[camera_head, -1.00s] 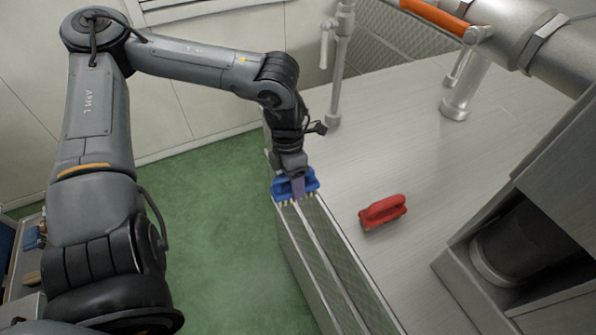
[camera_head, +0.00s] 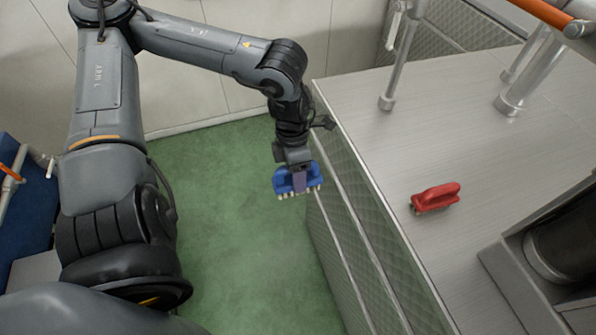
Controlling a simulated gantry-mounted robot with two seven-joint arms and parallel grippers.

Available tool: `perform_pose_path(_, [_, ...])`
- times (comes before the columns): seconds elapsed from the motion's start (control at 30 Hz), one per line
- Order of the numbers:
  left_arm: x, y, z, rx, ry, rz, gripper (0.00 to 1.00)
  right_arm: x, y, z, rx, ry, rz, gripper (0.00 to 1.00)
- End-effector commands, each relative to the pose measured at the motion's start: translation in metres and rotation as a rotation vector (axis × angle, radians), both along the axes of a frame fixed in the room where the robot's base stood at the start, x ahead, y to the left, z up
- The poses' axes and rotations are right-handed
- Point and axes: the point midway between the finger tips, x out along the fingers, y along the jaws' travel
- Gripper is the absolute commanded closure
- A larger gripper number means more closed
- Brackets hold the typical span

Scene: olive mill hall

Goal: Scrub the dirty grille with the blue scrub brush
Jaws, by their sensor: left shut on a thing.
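My left gripper (camera_head: 299,176) is shut on the blue scrub brush (camera_head: 285,184) and holds it upright, with its pale bristles facing down. The brush is beside the upper left edge of a metal block. A diamond-patterned panel (camera_head: 343,200) covers the side of that block and may be the grille; no dirt can be made out on it. I cannot tell whether the bristles touch anything. My right gripper is out of view.
A red brush (camera_head: 435,197) lies on the grey metal top (camera_head: 400,150) of the block. Metal posts (camera_head: 515,85) and an orange rail stand at the back. A dark cylinder (camera_head: 565,240) is at the right. Green floor (camera_head: 235,220) is clear at the left.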

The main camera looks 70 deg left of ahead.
Motion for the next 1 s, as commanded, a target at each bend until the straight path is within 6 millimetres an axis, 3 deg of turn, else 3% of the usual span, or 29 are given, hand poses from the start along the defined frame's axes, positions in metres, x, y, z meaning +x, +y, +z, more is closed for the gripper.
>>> perform_pose_path(0.13, [0.0,0.0,0.0,0.0,-0.001,0.0,0.83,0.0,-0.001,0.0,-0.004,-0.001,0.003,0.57])
perform_pose_path(0.17, [0.0,0.0,0.0,0.0,-0.001,0.0,0.5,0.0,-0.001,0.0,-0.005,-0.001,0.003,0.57])
perform_pose_path(0.33, [0.0,0.0,0.0,0.0,-0.001,0.0,0.76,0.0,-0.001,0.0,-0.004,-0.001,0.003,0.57])
perform_pose_path(0.37, [0.0,0.0,0.0,0.0,-0.001,0.0,0.78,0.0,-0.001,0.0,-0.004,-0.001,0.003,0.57])
perform_pose_path(0.57, [0.001,-0.001,-0.001,-0.001,-0.003,0.057,0.78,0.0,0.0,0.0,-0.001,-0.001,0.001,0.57])
perform_pose_path(1.0, [0.011,-0.013,-0.012,-0.012,-0.004,0.521,0.78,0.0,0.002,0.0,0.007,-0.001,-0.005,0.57])
